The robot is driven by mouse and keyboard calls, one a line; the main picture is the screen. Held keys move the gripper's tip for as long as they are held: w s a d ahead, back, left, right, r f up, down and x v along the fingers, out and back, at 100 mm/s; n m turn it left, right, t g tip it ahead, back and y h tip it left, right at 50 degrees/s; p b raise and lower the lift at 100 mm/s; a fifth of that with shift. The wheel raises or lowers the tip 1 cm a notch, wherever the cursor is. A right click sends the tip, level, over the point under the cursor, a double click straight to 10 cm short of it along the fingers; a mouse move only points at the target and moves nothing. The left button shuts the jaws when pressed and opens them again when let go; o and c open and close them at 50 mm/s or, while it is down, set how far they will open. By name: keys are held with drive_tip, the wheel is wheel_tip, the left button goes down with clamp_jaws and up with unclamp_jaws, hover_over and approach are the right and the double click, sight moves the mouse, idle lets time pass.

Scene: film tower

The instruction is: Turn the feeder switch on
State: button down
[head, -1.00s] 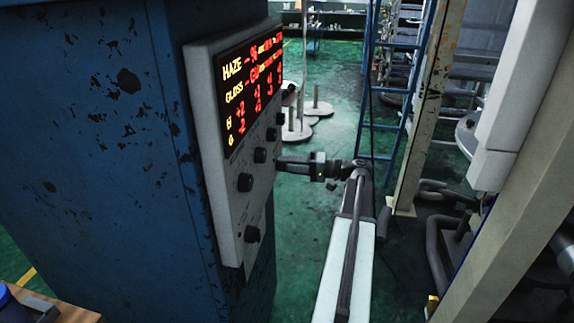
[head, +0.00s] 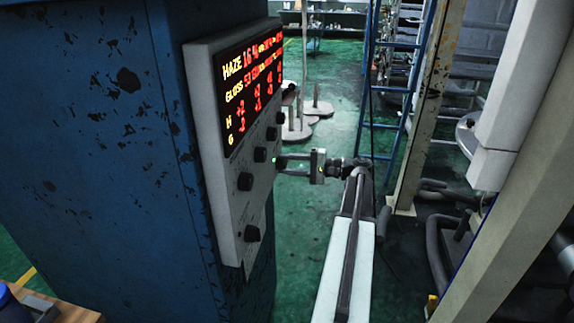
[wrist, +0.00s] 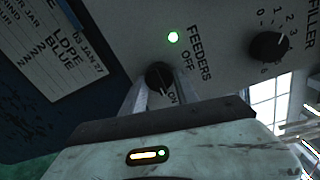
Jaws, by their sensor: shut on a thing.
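The feeder switch (wrist: 158,75) is a round black knob on the grey control panel (head: 229,210), beside the words FEEDERS, OFF and ON. In the wrist view its pale pointer mark is on the ON side. A small green lamp (wrist: 173,37) next to the switch is lit. My gripper (wrist: 150,95) is shut on the switch, one finger on each side of it. In the head view my gripper (head: 292,166) reaches the panel's right side from the right; the switch is small there and partly covered by the fingers.
The panel is on a worn blue cabinet (head: 90,130), with a lit red display (head: 252,85) and several other black knobs. A FILLER dial (wrist: 268,46) is to the right of the switch in the wrist view. A blue ladder (head: 405,80) and pale post stand at right.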

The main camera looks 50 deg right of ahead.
idle(0.3)
drive_tip(key=c, duration=0.9)
unclamp_jaws()
drive_tip(key=v, duration=0.8)
